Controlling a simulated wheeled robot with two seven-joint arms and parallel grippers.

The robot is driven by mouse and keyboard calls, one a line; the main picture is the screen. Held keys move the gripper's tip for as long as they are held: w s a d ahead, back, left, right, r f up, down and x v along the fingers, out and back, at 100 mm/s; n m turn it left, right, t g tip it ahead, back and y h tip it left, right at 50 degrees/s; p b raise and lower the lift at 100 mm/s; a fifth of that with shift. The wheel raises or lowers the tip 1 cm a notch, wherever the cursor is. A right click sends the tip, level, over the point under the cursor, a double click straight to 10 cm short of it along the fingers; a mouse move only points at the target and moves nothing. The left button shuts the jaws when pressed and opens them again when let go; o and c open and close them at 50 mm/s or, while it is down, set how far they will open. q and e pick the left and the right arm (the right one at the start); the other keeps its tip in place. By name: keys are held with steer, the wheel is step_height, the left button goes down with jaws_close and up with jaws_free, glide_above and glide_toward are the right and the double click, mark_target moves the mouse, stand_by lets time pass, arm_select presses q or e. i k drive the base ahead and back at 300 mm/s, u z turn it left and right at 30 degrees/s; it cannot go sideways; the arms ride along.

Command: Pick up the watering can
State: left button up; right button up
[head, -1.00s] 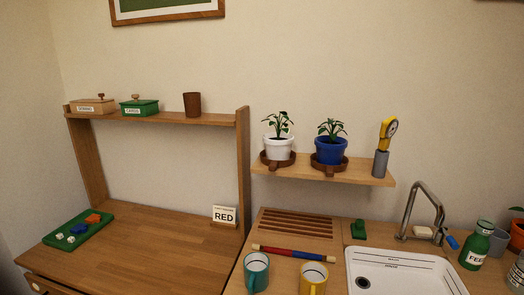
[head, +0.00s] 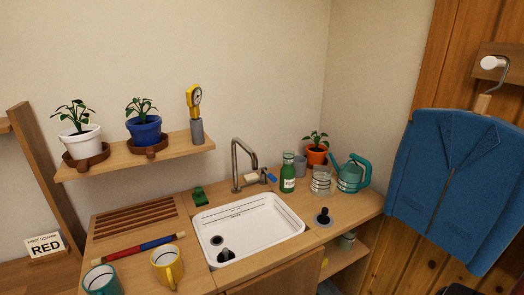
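The watering can (head: 350,178) is teal with a handle on its right and a spout pointing up to the left. It stands upright at the back right of the counter, near the corner of the wall. A clear jar (head: 321,181) stands just left of it and overlaps part of its outline. Neither of my grippers shows in the head view.
The counter (head: 362,206) holds a white sink (head: 270,222) with a tap (head: 236,160), a green bottle (head: 288,177), an orange plant pot (head: 317,156) and a dark-knobbed piece (head: 322,217) in front of the jar. A blue jacket (head: 450,185) hangs at right.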

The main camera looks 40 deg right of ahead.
mark_target(349, 175)
steer(key=z, duration=1.85)
